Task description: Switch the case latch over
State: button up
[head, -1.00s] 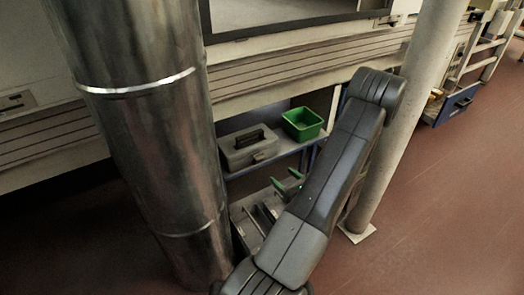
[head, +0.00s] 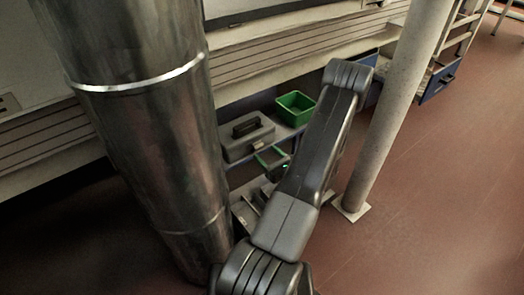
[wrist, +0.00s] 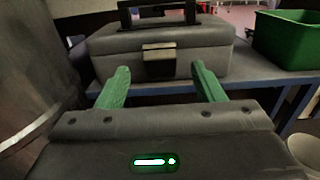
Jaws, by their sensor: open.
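A grey case (head: 245,139) with a dark top handle stands on a blue-edged shelf. Its latch (wrist: 159,61), a small plate with a pale upper edge and dark lower part, is on the front face in the wrist view. My gripper (wrist: 160,82) has two green fingers, open and empty, one to each side of the latch as seen from the wrist. They point at the case front; whether they touch it I cannot tell. In the head view my gripper (head: 271,159) is just in front of the case, partly behind my arm.
A green bin (head: 295,107) stands on the shelf (wrist: 262,76) right of the case. A shiny metal column (head: 140,130) rises at the left and a pale post (head: 392,110) at the right. Open red-brown floor (head: 450,180) lies right of the post.

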aim_at(260, 148)
jog(key=shift+x, duration=1.85)
jog(key=c, duration=1)
